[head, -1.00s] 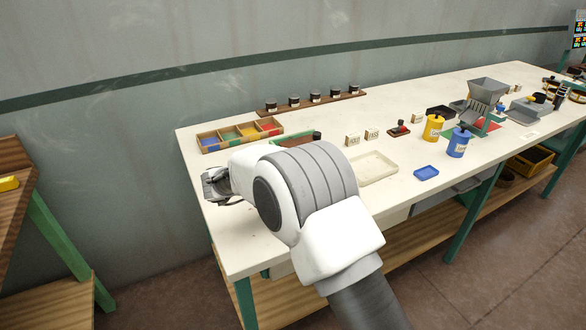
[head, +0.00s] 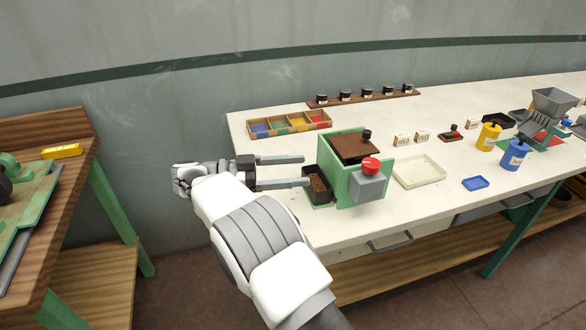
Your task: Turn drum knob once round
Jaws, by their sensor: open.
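A green box machine (head: 338,180) with a brown top stands at the near left part of the white workbench. A red round knob (head: 371,165) with a pale mark sits on a grey housing (head: 372,187) at its right front. A small black knob (head: 367,134) stands up at its top right. I cannot tell for sure which is the drum knob; no drum shows. My gripper (head: 304,171) is open and empty, its two long fingers pointing right. The tips appear just left of the machine, by a dark bin (head: 318,186) with brown contents. Neither knob is between the fingers.
A sectioned coloured tray (head: 289,124) and a rack of several dark jars (head: 362,96) lie behind. A wooden bench (head: 60,190) stands at left.

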